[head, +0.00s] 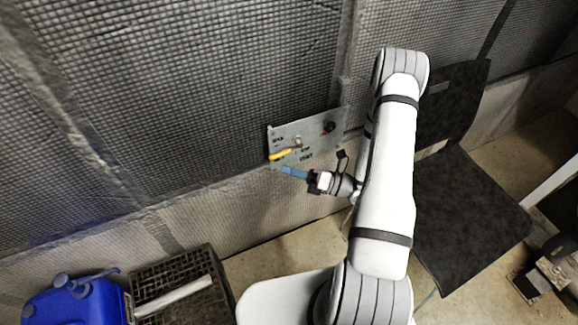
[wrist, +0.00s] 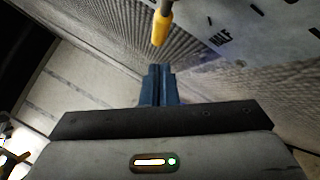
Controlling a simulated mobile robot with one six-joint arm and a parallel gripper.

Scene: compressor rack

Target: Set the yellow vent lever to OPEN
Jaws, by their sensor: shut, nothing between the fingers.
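The yellow vent lever (head: 281,154) sticks out to the lower left from its pivot on a grey panel (head: 313,126) on the wall. Dark lettering stands around the pivot, with a word at the upper left and others to the lower right. In the wrist view the yellow lever grip (wrist: 161,28) hangs just beyond my blue fingertips, and the word HALF shows on the panel to its right. My gripper (head: 284,170) is shut and empty, just below the lever's end. A small gap shows between the fingertips and the lever in the wrist view.
A black chair (head: 464,205) stands at the right. A blue container (head: 77,303) and a dark crate (head: 151,284) stand on the floor at the lower left.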

